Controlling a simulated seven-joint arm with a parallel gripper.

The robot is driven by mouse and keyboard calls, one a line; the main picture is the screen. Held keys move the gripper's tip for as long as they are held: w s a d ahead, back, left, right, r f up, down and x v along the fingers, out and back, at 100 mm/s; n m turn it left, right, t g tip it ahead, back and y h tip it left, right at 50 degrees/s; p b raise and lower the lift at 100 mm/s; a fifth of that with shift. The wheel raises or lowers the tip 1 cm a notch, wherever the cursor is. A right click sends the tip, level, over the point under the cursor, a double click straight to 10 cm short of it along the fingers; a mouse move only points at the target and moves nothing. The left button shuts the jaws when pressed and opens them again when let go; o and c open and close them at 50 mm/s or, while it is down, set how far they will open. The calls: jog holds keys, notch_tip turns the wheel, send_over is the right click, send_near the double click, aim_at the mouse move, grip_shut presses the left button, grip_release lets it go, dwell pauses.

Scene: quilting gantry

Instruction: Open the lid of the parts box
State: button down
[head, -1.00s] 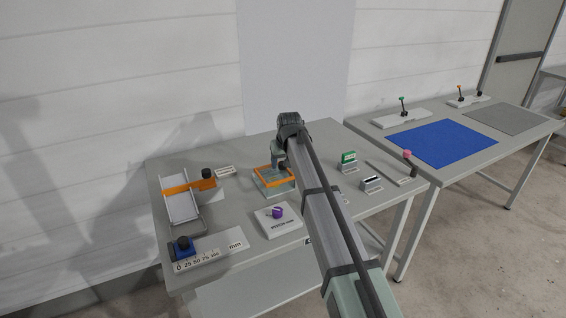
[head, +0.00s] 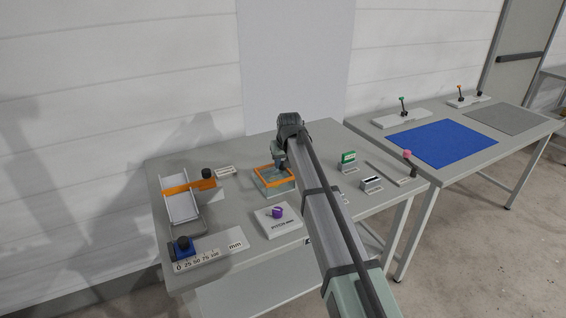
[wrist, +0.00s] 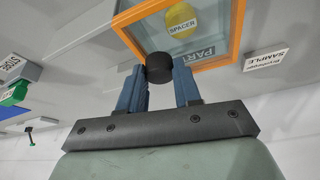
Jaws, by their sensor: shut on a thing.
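The parts box (head: 279,190) is a small pale, see-through box on the near table in the head view. Its lid (head: 260,182) has an orange frame and a clear panel. In the wrist view the lid's orange frame (wrist: 237,30) fills the upper middle, and a yellow spacer (wrist: 181,17) shows through the panel. My gripper (wrist: 160,76) has its blue fingers shut on a black knob (wrist: 159,66) at the lid's edge. In the head view my gripper (head: 280,164) is over the box, and my arm hides part of it.
A white block with a purple knob (head: 276,212) stands just in front of the box. An orange-barred tray (head: 183,208) and a blue slider on a scale (head: 183,246) are at left. A green block (head: 348,157) and a small dark-topped holder (head: 371,183) stand at right.

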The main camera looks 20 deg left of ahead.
jog(key=w+d, duration=0.7)
dwell(0.3)
jog(key=shift+w+d, duration=0.1)
jog(key=c, duration=0.8)
grip_release()
jog(key=v, duration=1.4)
jog(key=shift+f, duration=0.1)
